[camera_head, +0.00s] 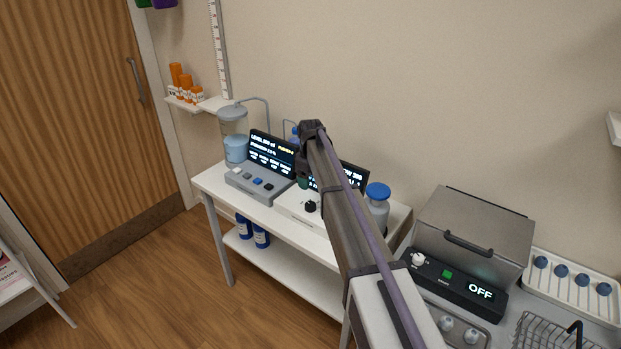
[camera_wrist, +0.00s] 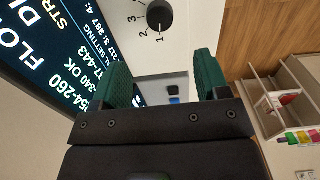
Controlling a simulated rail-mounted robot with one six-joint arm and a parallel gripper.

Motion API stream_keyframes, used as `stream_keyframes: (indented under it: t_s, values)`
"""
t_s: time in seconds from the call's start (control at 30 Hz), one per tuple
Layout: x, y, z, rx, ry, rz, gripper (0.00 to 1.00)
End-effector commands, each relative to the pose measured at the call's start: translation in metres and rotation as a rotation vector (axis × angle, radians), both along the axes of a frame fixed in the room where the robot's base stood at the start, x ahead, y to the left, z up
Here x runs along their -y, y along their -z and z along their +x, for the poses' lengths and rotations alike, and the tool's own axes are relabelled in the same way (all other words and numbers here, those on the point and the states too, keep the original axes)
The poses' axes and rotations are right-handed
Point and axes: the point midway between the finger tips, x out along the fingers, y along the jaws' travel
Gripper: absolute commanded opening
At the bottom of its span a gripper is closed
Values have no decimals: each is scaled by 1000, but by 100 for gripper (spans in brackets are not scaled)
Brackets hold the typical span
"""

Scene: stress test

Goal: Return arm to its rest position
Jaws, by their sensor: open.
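My arm reaches from the lower middle of the head view up over the white bench. My gripper (camera_wrist: 165,85) shows in the wrist view with two green fingers set wide apart and nothing held between them. In the head view the gripper end (camera_head: 304,180) is mostly hidden by my own arm, with a bit of green finger showing. It is in front of the right-hand device with a lit dark screen (camera_wrist: 55,45). A black numbered knob (camera_wrist: 160,16) on that device lies beyond the fingers, apart from them. The same knob (camera_head: 310,206) shows in the head view.
A grey button device (camera_head: 258,184) and a clear water vessel (camera_head: 234,150) stand left on the white bench (camera_head: 222,192). A blue-capped bottle (camera_head: 377,210) stands right of my arm. A grey lidded unit reading OFF (camera_head: 470,240) is further right. The wooden floor (camera_head: 150,290) is open at left.

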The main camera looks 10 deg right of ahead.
Motion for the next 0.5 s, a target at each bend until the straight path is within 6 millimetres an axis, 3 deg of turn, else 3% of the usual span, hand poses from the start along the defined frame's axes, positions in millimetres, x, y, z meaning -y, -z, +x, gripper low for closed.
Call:
stream_keyframes:
  t_s: [0.17, 0.27, 0.37, 0.5]
  values:
    - [0, 2, 0, 0, 9, 0, 68]
    - [0, 2, -10, 0, 135, 0, 68]
    - [0, 2, -91, -1, 351, -1, 68]
    - [0, 2, -228, 0, 609, -2, 68]
